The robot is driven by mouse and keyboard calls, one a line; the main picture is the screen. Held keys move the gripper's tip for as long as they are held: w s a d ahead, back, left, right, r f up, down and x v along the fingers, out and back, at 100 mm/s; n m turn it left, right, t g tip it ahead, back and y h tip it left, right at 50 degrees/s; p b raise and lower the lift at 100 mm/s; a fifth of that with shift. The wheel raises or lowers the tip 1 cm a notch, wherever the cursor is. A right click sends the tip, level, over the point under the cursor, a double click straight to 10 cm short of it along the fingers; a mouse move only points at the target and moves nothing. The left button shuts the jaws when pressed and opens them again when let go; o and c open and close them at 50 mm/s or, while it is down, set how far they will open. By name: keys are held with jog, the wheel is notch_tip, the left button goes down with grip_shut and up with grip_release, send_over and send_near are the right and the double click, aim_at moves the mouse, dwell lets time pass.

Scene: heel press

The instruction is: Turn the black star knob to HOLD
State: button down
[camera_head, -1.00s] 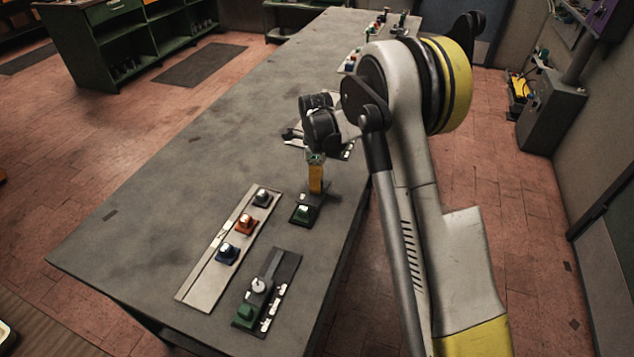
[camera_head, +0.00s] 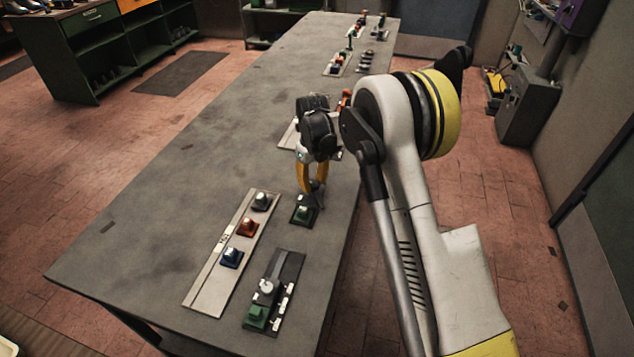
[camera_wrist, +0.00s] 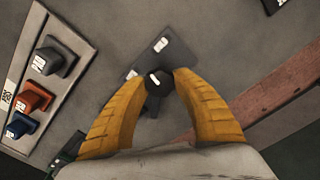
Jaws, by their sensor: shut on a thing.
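My gripper (camera_wrist: 158,82) has two curved yellow fingers closed on the sides of the black star knob (camera_wrist: 155,76). The knob looks dark and roundish from above, with a white mark on its top. It sits over a dark plate (camera_wrist: 178,52) with small white labels, too small to read, so I cannot tell which one it points to. The fingers and wrist mostly hide the knob there.
A pale panel (camera_head: 208,296) with dark, orange and blue blocks lies to the left. A dark plate (camera_head: 290,268) with a grey lever and a green block lies nearer. More controls stand at the table's far end. The table's left side is clear.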

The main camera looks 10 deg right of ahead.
aim_at(314, 183)
jog(key=shift+m, duration=1.5)
jog(key=c, duration=0.9)
grip_release()
jog(key=shift+c, duration=0.2)
notch_tip(314, 183, up, 12)
